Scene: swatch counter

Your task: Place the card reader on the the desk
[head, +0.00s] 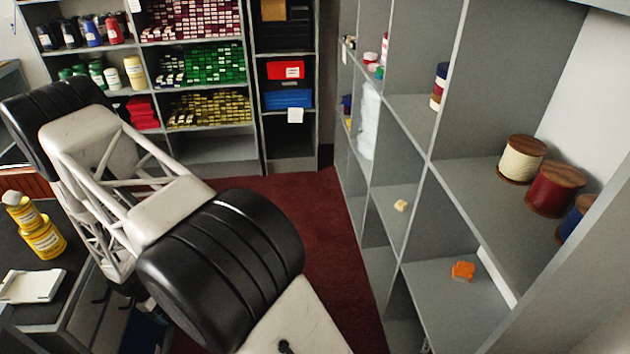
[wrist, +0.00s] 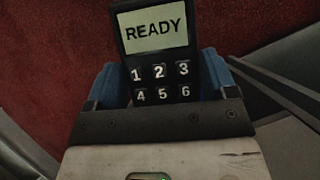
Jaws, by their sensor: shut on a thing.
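The card reader (wrist: 155,55) is a dark handheld device with a light screen that reads READY and number keys. It shows in the wrist view, held between the blue fingers of my gripper (wrist: 165,82). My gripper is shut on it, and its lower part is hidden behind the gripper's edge. Dark red carpet lies behind it in that view. The desk (head: 75,225) is a dark-topped surface at the left of the head view, partly behind my arm.
On the desk stand yellow containers (head: 43,240) and a white pad or tray (head: 32,286). Grey shelving (head: 450,180) on the right holds thread spools (head: 555,189) and an orange object (head: 463,271). Back shelves carry colored stock. Red carpet (head: 310,220) between is clear.

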